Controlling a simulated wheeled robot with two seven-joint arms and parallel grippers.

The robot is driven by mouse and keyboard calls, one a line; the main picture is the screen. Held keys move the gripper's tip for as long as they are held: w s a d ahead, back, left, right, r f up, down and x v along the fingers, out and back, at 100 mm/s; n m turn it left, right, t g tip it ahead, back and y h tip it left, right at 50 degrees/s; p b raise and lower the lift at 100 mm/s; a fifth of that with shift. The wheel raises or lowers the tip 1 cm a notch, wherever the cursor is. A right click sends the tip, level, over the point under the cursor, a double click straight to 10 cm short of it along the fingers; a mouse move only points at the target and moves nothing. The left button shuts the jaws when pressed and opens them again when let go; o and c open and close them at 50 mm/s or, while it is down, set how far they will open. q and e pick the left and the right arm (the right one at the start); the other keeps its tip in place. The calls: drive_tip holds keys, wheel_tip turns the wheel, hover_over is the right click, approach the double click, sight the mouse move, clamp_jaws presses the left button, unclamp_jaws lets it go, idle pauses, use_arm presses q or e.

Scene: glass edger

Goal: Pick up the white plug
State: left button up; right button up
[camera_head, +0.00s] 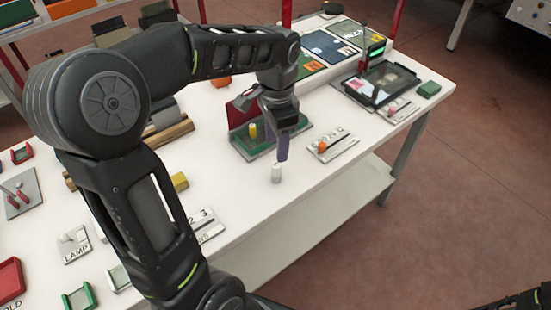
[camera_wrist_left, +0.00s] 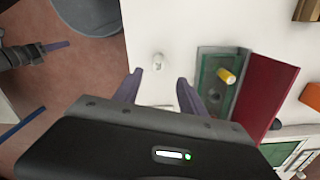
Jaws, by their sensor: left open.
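The white plug (camera_head: 277,173) stands upright on the white table near its front edge, just below my left gripper (camera_head: 282,145) in the head view. In the left wrist view the white plug (camera_wrist_left: 159,61) shows as a small pale round top, ahead of and between the purple fingertips of my left gripper (camera_wrist_left: 160,85). The fingers are apart with nothing between them, and the plug is clear of them. A small part of my right arm (camera_head: 520,300) shows at the bottom right corner of the head view; its gripper jaws cannot be made out.
A green tray (camera_head: 245,150) with a yellow cylinder (camera_head: 252,131) and a red upright panel stands behind the plug. A numbered slider plate (camera_head: 333,146) with an orange knob lies to the right. Bare white tabletop surrounds the plug toward the front edge.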

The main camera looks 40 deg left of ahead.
sight(277, 164)
use_arm(q)
drive_tip(key=shift+s+d+r, duration=0.2)
drive_tip(key=shift+s, duration=0.1)
drive_tip(key=shift+w+f, duration=0.1)
drive_tip(key=shift+f, duration=1.3)
drive_tip(key=shift+a+f+p, duration=0.1)
drive_tip(key=shift+f+p, duration=0.65)
drive_tip(key=shift+f, duration=1.85)
clamp_jaws()
